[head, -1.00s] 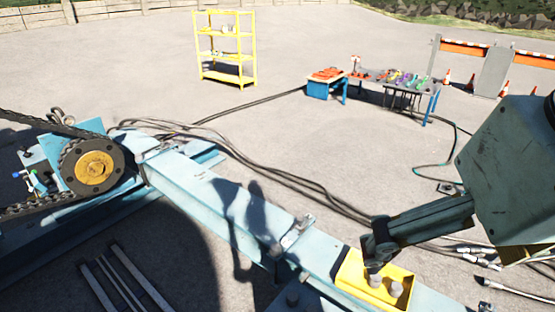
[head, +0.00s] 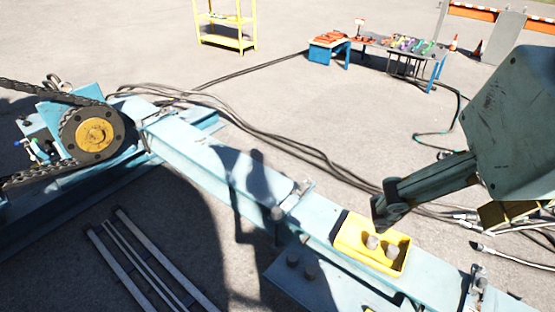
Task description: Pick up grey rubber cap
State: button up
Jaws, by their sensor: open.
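Two short grey round pieces, which look like grey rubber caps, stand side by side in a yellow tray (head: 352,252). The left cap (head: 372,242) is close below the end of a dark cylinder, and the right cap (head: 392,252) is nearer the tray's right wall. The tray sits on a long pale blue beam. Darker round pieces (head: 292,259) stand on a blue plate left of the tray; I cannot tell whether they are caps or bolts.
A dark blue-green cylinder (head: 433,181) reaches from a large angular housing (head: 520,120) to just above the tray. The beam (head: 215,160) runs left to a chain wheel (head: 93,133). Cables lie behind it. Grey bars (head: 135,260) lie in front. A tool table (head: 435,66) stands far back.

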jog(key=c, duration=1.2)
jog(key=shift+c, duration=0.2)
